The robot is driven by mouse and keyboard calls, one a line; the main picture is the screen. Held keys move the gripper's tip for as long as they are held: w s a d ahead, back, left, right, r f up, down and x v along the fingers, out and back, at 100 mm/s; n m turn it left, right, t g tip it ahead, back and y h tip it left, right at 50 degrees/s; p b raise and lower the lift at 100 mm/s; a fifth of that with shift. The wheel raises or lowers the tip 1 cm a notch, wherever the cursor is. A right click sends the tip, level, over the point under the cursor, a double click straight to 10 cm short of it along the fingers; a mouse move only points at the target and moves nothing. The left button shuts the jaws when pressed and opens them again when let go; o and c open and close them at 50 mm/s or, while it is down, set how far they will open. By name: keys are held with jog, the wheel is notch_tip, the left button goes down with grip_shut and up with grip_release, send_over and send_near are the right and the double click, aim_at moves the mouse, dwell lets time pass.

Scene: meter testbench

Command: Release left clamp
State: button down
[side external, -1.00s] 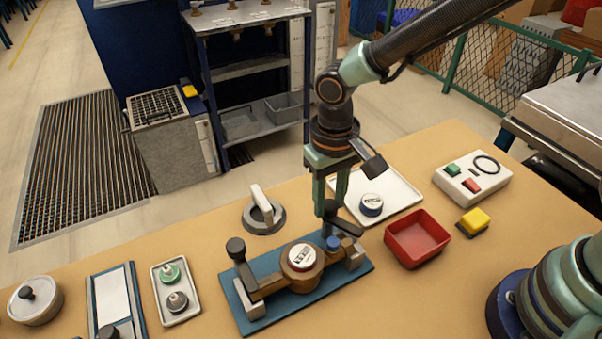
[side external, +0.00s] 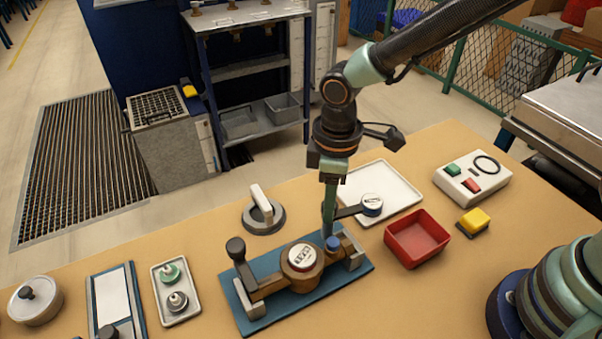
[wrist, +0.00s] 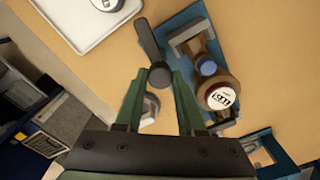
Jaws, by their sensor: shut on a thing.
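The meter fixture is a blue base (side external: 248,322) with a brown round meter (side external: 301,258) in its middle. Its left end has a clamp (side external: 249,278) with a brown bar and an upright black knob. A bracket (side external: 354,257) and a blue cap (side external: 333,243) are at the right end. My gripper (side external: 329,222) is shut on the round end of a black lever (side external: 349,211) above the right end. In the wrist view, the lever (wrist: 148,40) points away from my gripper (wrist: 158,78), beside the bracket (wrist: 190,35). I cannot tell whether it is joined to the fixture.
A white tray (side external: 400,185) with a small gauge (side external: 372,203) is behind the lever. A red bin (side external: 418,238) and a yellow block (side external: 474,221) are to the right. A grey ring with a white handle (side external: 262,215) stands behind the fixture. Bare table lies in front right.

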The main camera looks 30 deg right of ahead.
jog(key=shift+a+n, duration=0.15)
jog(key=shift+n, duration=0.85)
jog(key=c, duration=0.5)
grip_release()
notch_tip(320, 180, up, 12)
jog(key=shift+s+r, duration=0.1)
jog(key=shift+s, duration=0.05)
